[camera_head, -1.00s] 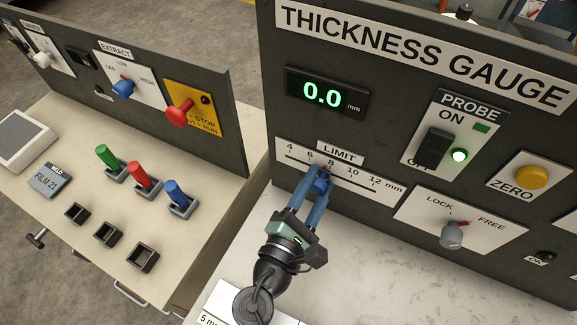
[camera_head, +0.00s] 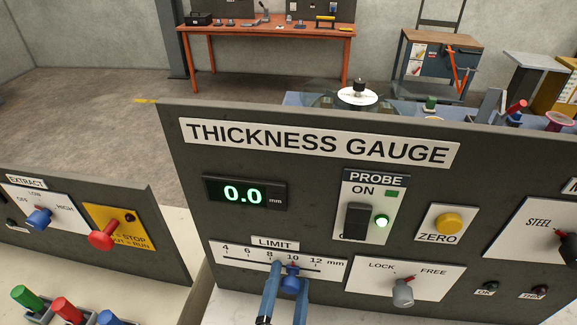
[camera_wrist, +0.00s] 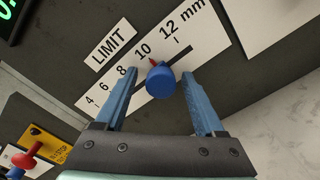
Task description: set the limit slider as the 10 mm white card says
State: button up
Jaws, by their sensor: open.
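The limit slider's round blue knob (camera_head: 290,281) sits on the white LIMIT scale (camera_head: 230,256), with its red pointer at the 10 mark. In the wrist view the knob (camera_wrist: 160,82) also has its red pointer (camera_wrist: 153,62) by the 10. My gripper (camera_head: 287,284) is open, its two blue fingers on either side of the knob. In the wrist view a gap shows between the knob and the left finger, and a smaller one at the right finger. No white card is in view now.
The green display (camera_head: 243,194) reads 0.0 mm. The probe switch (camera_head: 357,221) has a lit green lamp beside it. The yellow ZERO button (camera_head: 449,223) and the grey LOCK/FREE knob (camera_head: 403,292) are to the right. A red stop knob (camera_head: 103,236) is on the left panel.

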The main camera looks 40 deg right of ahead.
jog(key=shift+a, duration=0.1)
jog(key=b+v, duration=0.2)
jog(key=v, duration=1.1)
jog(key=shift+b, duration=0.4)
